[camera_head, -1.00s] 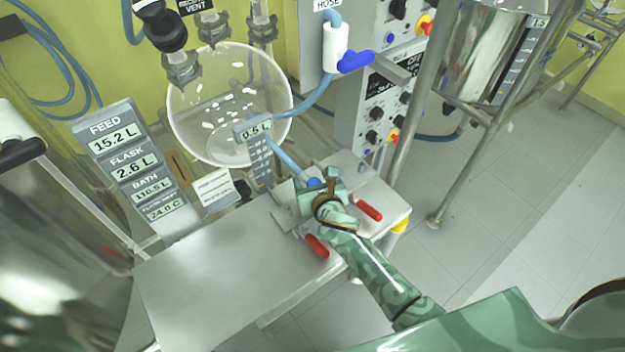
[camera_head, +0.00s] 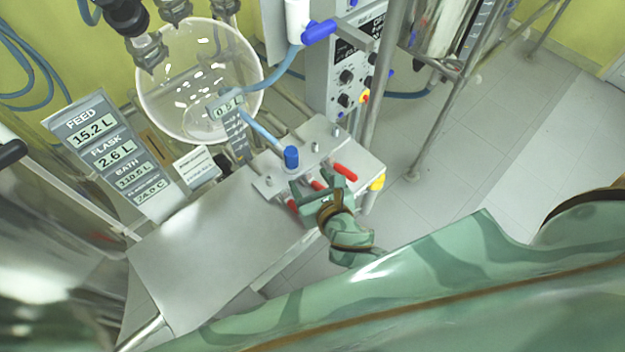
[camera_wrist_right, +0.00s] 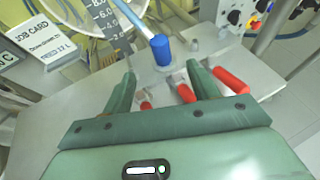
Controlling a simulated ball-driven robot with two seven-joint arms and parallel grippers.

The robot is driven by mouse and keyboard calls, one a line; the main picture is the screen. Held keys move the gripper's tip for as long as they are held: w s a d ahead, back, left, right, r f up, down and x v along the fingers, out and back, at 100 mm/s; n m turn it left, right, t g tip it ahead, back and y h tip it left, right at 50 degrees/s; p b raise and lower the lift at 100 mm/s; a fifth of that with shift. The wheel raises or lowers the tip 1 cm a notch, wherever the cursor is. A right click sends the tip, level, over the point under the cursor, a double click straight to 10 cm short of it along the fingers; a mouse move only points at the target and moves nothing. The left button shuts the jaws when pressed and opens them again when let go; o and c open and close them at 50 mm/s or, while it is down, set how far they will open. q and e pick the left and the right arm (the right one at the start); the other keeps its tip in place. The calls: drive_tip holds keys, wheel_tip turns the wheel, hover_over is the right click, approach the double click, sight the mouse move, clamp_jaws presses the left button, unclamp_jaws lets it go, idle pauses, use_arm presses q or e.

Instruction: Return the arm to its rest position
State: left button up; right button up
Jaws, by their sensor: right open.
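My right gripper (camera_head: 308,189) is open and empty, at the near side of the clamp plate (camera_head: 322,132) on the steel bench. The right wrist view shows its two green fingers (camera_wrist_right: 160,90) apart. Beyond them stands a blue cap (camera_wrist_right: 161,49) with a hose leading away from it; the cap (camera_head: 291,157) also shows in the head view. Red handles (camera_head: 344,172) lie beside and partly behind the gripper. In the head view my right arm is bent back toward my body. My left gripper is not in view.
The steel bench (camera_head: 195,255) is bare at left. A round glass flask (camera_head: 190,105) hangs behind it. A display panel (camera_head: 110,150) stands at left and a control box (camera_head: 345,75) behind. Metal frame legs (camera_head: 440,125) stand at right, with open tiled floor beyond.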

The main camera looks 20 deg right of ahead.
drive_tip(key=shift+s+r, duration=0.15)
drive_tip(key=shift+s, duration=0.2)
idle(0.3)
